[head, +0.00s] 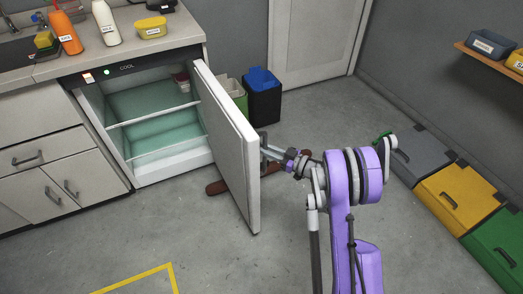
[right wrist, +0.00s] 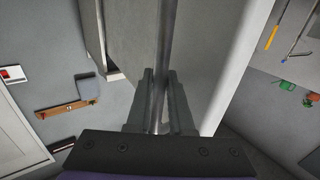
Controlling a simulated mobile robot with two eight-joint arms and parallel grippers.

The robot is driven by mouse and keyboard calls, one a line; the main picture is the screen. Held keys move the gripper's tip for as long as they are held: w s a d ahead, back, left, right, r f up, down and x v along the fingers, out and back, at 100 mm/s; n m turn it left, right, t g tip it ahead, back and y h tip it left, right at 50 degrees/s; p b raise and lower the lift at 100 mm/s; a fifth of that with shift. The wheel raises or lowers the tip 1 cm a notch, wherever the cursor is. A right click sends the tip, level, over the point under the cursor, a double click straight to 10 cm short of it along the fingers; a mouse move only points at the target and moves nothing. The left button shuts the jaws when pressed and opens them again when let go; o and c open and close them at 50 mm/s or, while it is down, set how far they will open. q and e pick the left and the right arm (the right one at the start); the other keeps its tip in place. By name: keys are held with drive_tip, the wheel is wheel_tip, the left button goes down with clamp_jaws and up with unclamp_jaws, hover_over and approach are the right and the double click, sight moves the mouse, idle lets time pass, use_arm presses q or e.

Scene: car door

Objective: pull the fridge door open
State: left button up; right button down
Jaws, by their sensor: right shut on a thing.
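The fridge door (head: 232,150) stands wide open, swung out to the right of the fridge (head: 150,120), in the head view. Shelves and a small item show inside the fridge. My right gripper (head: 266,150) is at the outer face of the door, partly hidden behind the door's edge. In the right wrist view, my right gripper (right wrist: 160,110) is shut on the door's metal bar handle (right wrist: 166,40), with the pale door face (right wrist: 215,50) behind it. My left gripper is not in view.
Green and blue bins (head: 262,95) stand behind the door near the wall. A counter (head: 110,45) with bottles is above the fridge. Grey, yellow and green boxes (head: 455,195) line the right wall.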

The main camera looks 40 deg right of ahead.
drive_tip(key=c, duration=0.8)
unclamp_jaws()
drive_tip(key=p+v, duration=0.1)
drive_tip(key=v, duration=0.9)
drive_tip(key=shift+s+d, duration=0.15)
drive_tip(key=shift+s, duration=0.25)
